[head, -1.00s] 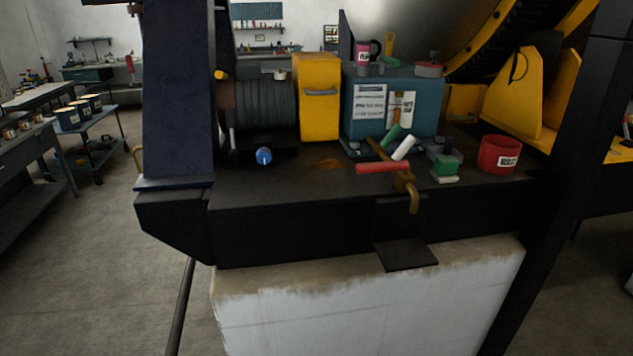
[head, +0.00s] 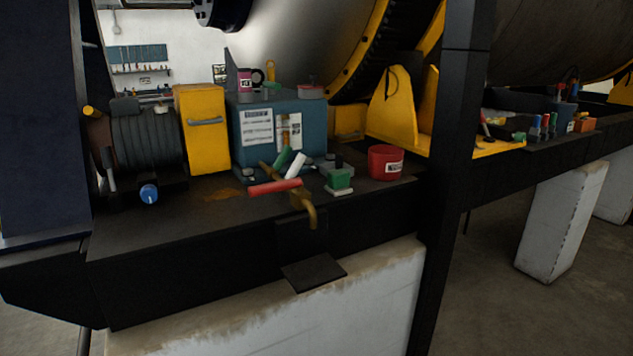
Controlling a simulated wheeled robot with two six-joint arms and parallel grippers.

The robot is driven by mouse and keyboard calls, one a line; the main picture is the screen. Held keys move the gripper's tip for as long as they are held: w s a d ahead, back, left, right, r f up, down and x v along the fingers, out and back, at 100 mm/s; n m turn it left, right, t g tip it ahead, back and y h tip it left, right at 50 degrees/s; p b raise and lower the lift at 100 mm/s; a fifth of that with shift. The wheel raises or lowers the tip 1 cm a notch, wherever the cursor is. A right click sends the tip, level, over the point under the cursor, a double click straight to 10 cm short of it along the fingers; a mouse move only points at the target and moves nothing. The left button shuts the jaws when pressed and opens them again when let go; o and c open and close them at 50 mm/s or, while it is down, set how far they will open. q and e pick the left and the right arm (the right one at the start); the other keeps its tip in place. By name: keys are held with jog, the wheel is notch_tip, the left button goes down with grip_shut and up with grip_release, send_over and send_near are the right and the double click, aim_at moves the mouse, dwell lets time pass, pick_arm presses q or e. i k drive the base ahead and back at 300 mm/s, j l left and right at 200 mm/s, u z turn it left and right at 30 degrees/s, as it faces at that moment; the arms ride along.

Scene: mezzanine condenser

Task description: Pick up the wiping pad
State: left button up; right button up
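A small green block on a thin white base (head: 340,180) sits on the dark bench top (head: 215,222), near its front edge; it looks like the wiping pad. It lies between the red-handled tool at its left and a red tub (head: 385,162) with a white label at its right. A small grey item stands right behind it and partly touches it in the picture. Neither of my grippers is in view.
A red cylinder (head: 275,187), a white cylinder (head: 296,164) and a brass hook (head: 303,202) lie close left of the pad. A blue-grey box (head: 277,120) stands behind. A black post (head: 450,180) rises right of the tub. The bench front left is mostly clear.

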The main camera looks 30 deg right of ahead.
aim_at(338, 180)
jog(key=j+z, duration=0.1)
jog(key=z, duration=1.25)
